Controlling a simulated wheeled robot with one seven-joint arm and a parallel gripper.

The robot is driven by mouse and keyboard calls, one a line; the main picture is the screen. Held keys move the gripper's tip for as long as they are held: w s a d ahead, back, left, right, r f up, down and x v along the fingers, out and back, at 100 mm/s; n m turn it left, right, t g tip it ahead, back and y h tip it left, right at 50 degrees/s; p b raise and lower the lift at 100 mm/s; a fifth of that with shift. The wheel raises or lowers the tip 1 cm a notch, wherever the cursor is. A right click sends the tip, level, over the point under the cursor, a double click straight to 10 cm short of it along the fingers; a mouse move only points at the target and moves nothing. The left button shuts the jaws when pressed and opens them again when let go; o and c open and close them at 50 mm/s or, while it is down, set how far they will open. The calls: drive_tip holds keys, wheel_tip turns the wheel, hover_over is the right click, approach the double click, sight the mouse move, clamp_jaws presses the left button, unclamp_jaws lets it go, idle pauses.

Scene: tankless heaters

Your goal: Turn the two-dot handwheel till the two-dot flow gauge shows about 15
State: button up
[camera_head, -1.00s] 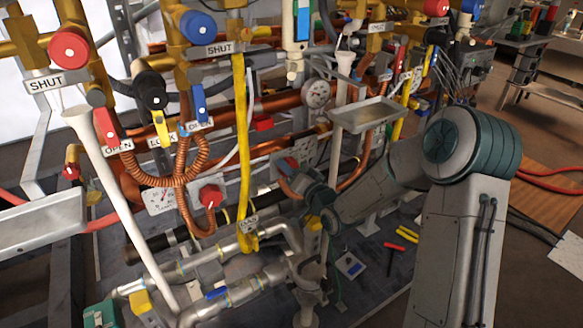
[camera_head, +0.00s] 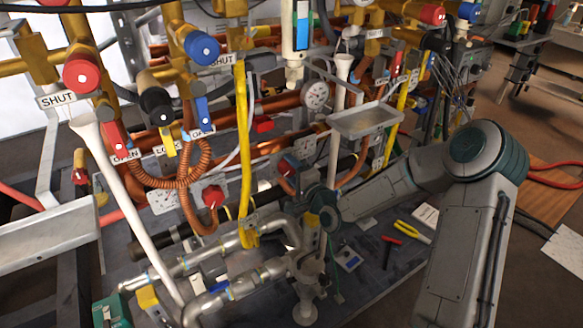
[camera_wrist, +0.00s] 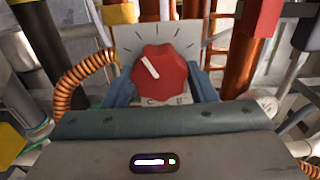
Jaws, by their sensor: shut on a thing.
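My gripper (camera_wrist: 161,88) has its two blue fingers on either side of a red knob (camera_wrist: 160,74) and is shut on it. The knob has a white pointer line, tilted up and left, and sits before a pale plate with black tick marks. In the head view the knob (camera_head: 287,168) is partly hidden by my wrist. A red handwheel (camera_head: 82,74) and a blue handwheel (camera_head: 202,48) are at upper left. A round gauge (camera_head: 316,95) and a tube gauge with blue in it (camera_head: 302,25) are near the top middle.
Another red knob (camera_head: 213,196) on a dial plate is left of my wrist. A yellow pipe (camera_head: 243,140) and copper coil (camera_head: 178,180) stand near. A metal tray (camera_head: 365,120) is above my forearm. Tools, including yellow pliers (camera_head: 412,231), lie on the dark bench.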

drive_tip(key=shift+m, duration=0.3)
idle(0.4)
drive_tip(key=o, duration=1)
drive_tip(key=shift+c, duration=0.2)
drive_tip(key=shift+s, duration=0.1)
drive_tip(key=p+v, duration=0.1)
drive_tip(key=v, duration=1.2)
drive_tip(key=shift+s+d+p, duration=0.25)
drive_tip(key=shift+d+p, duration=0.05)
drive_tip(key=shift+p, duration=0.1)
